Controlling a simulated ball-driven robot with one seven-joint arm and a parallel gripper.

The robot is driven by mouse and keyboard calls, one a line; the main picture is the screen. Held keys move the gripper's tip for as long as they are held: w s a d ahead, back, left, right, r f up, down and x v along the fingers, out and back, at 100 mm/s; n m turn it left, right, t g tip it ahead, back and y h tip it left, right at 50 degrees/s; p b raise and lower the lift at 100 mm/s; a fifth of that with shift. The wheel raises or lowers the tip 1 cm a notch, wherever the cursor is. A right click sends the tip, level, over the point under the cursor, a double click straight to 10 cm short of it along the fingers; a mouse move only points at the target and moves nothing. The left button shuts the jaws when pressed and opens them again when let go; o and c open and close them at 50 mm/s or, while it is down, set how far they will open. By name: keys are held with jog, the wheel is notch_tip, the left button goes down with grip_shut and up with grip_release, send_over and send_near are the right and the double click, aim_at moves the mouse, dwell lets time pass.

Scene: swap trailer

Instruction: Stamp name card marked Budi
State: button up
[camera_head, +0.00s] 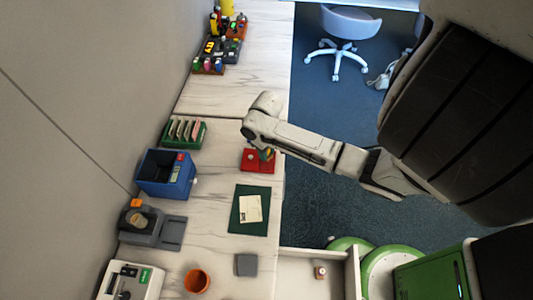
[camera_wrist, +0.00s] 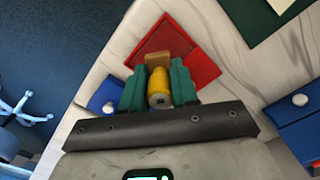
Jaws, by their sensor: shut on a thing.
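My gripper (camera_wrist: 158,88) has green fingers shut on a stamp (camera_wrist: 158,84) with a yellow grip and a wooden block at its far end. The stamp is over a red pad (camera_wrist: 204,66) in the wrist view; I cannot tell whether they touch. The red pad (camera_head: 247,164) also shows in the head view, partly under my arm. A cream card (camera_head: 250,209) lies on a dark green mat (camera_head: 236,219) nearer the front of the counter; its writing is too small to read. The mat's corner (camera_wrist: 240,22) and the card's edge show in the wrist view.
A green rack of cards (camera_head: 186,133), a blue box (camera_head: 164,173) and a grey device (camera_head: 142,226) line the wall. An orange pot (camera_head: 197,280) and a grey pad (camera_head: 246,265) stand lower down. The counter between the red pad and the mat is clear.

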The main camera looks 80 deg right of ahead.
jog(key=shift+r, duration=2.2)
